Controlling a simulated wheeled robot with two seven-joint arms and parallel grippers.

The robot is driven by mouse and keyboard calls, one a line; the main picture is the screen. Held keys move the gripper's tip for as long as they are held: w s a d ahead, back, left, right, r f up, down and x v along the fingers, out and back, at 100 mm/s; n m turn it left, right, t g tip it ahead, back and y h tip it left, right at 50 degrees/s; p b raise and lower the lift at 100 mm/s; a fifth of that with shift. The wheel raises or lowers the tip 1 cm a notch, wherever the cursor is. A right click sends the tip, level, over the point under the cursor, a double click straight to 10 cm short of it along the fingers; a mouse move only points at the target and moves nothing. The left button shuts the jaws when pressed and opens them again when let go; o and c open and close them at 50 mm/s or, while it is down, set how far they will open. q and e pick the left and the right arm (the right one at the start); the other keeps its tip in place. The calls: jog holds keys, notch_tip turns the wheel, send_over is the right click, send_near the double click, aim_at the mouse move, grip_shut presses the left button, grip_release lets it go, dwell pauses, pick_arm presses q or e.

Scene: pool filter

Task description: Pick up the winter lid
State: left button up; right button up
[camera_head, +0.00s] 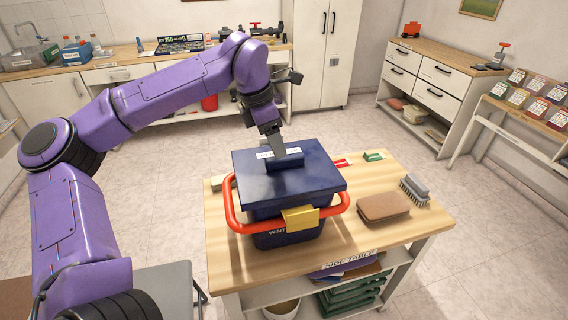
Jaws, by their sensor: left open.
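The winter lid (311,176) is a dark blue square lid with a raised block handle and a white label on top. It sits on a dark blue bin (290,238) with a red carrying handle and a yellow front latch, on the wooden side table. My left gripper (276,150) reaches down from above, with its fingertips at the lid's raised handle (284,165). It is open. I cannot tell whether the fingers touch the handle. My right gripper is not in view.
The side table (240,270) also holds a brown folded pad (383,206), a grey brush (414,190) and small red and green items behind the bin. A metal-legged table stands at lower left. Counters and drawers line the back. The floor to the right is clear.

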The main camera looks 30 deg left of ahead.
aim_at(285, 165)
pick_arm(q)
jog(key=w+f, duration=0.1)
jog(key=f, duration=0.1)
jog(key=w+f+p, duration=0.1)
jog(key=f, duration=0.1)
jog(key=w+f, duration=0.1)
jog(key=shift+w+d+f, duration=0.1)
jog(key=shift+d+f, duration=0.25)
jog(key=shift+f, duration=0.05)
jog(key=shift+s+r, duration=0.15)
jog(key=shift+s, duration=0.35)
jog(key=c, duration=0.3)
grip_shut()
